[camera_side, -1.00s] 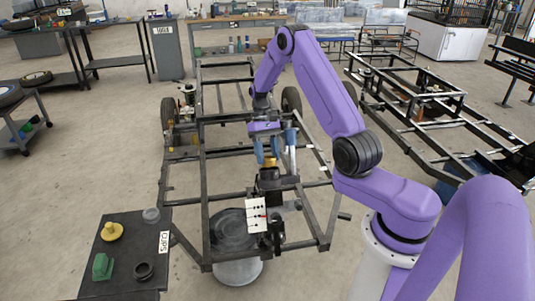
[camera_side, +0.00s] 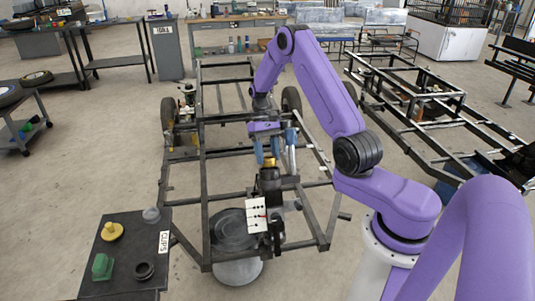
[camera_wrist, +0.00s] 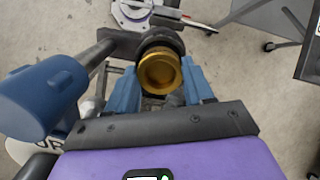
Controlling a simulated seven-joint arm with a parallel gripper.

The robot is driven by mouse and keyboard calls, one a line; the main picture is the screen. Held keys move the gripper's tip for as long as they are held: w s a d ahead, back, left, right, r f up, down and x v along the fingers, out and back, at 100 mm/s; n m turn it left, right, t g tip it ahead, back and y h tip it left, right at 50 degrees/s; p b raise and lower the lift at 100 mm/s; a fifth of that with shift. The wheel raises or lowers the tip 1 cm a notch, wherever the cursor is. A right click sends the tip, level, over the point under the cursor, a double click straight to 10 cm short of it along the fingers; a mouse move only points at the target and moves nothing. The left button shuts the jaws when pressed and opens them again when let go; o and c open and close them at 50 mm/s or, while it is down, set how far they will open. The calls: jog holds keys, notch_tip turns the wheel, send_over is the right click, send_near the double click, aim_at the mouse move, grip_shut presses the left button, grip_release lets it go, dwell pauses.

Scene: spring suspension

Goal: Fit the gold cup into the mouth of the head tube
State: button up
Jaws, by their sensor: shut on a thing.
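The gold cup (camera_side: 269,162) sits between the blue fingers of my gripper (camera_side: 267,157), right at the top of the dark head tube (camera_side: 269,177). In the wrist view the gold cup (camera_wrist: 160,72) shows as a round, hollow gold disc with a finger on each side. My gripper (camera_wrist: 161,85) is shut on it. The dark rim of the head tube (camera_wrist: 162,40) shows just beyond the cup and looks lined up with it. I cannot tell how deep the cup sits in the mouth.
A dark stand labelled CUPS (camera_side: 128,250) at lower left carries a yellow piece (camera_side: 112,232), a green piece (camera_side: 102,267), a black ring (camera_side: 144,271) and a grey piece (camera_side: 151,215). Black frame rails (camera_side: 204,205) surround the tube. A white plate (camera_side: 256,215) hangs in front.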

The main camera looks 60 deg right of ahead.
jog(key=shift+x, duration=0.95)
jog(key=o, duration=1.3)
jog(key=shift+o, duration=0.2)
jog(key=shift+w+r, duration=0.1)
jog(key=shift+r, duration=0.4)
notch_tip(320, 180, up, 2)
jog(key=shift+r, duration=0.25)
jog(key=s+a+r, duration=0.4)
jog(key=s+r, duration=0.5)
jog(key=s, duration=0.4)
jog(key=shift+s+a+r, duration=0.15)
jog(key=shift+a+r, duration=0.05)
jog(key=shift+a, duration=0.05)
